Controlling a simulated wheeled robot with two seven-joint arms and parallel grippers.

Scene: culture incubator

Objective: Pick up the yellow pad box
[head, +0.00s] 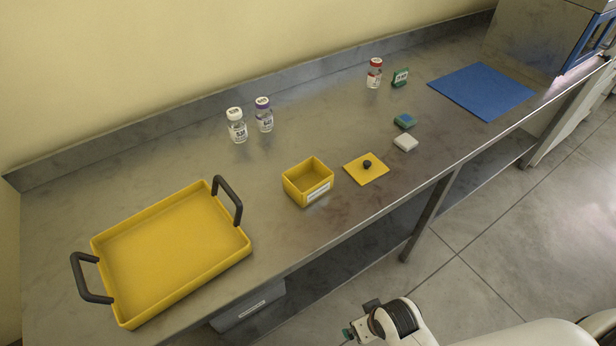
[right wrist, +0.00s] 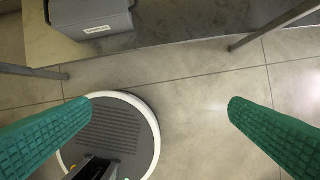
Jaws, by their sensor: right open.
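The yellow pad box (head: 296,189) is a small open square box with a white label on its front, standing on the steel bench in the head view. A flat yellow lid (head: 359,176) with a black knob lies just to its right, apart from it. My right gripper (head: 352,329) is at the bottom of the head view, in front of the bench and away from the box. In the right wrist view its green fingers (right wrist: 158,108) are wide apart with nothing between them. My left gripper is not in view.
A yellow tray (head: 128,315) with black handles stands at the left. Several capped bottles (head: 237,130) stand behind. Small green and white blocks (head: 405,142) and a blue mat (head: 482,90) lie to the right. A grey bin (right wrist: 90,16) sits under the bench.

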